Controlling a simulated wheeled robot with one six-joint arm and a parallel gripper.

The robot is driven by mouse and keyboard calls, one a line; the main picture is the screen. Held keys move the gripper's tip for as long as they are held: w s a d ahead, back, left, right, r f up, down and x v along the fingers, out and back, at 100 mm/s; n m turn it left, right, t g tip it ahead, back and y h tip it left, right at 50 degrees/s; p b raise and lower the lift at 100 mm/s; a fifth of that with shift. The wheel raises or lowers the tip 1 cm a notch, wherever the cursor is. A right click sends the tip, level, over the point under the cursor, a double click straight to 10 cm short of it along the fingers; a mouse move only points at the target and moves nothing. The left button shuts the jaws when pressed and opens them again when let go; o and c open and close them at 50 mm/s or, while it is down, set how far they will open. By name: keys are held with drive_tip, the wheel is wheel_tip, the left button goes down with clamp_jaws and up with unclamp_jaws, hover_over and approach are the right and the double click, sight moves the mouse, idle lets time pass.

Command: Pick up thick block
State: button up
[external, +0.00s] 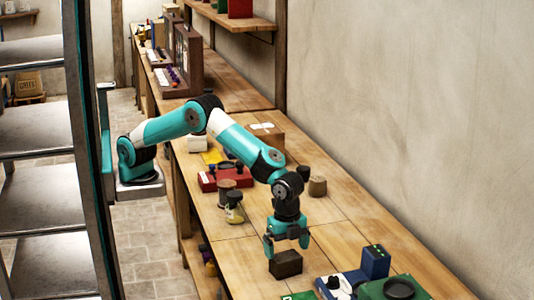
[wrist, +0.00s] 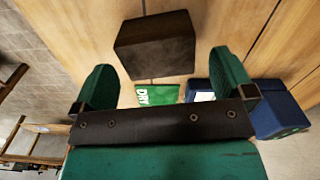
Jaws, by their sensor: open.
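A dark brown thick block (external: 286,263) sits on the wooden bench near the bench's left edge. It also shows in the wrist view (wrist: 155,44), at the top, beyond my fingertips and between their lines. My gripper (external: 287,243) points down just above the block. Its two teal fingers (wrist: 165,78) are spread apart with nothing between them, and the block appears apart from both.
A blue device (external: 345,284) with a tall blue box (external: 375,262) and a green device (external: 395,289) stand to the right. A green card (wrist: 157,94) lies close by. Jars (external: 234,207) and a red device (external: 224,176) stand behind. A wall borders the bench at right.

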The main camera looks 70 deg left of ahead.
sight(286, 256)
drive_tip(key=shift+s+d+f+p, duration=0.15)
drive_tip(key=shift+f+p, duration=0.2)
drive_tip(key=shift+f, duration=1)
drive_tip(key=shift+w+d+f+p, duration=0.1)
drive_tip(key=shift+f+p, duration=0.25)
drive_tip(key=shift+f, duration=1)
drive_tip(key=c, duration=0.8)
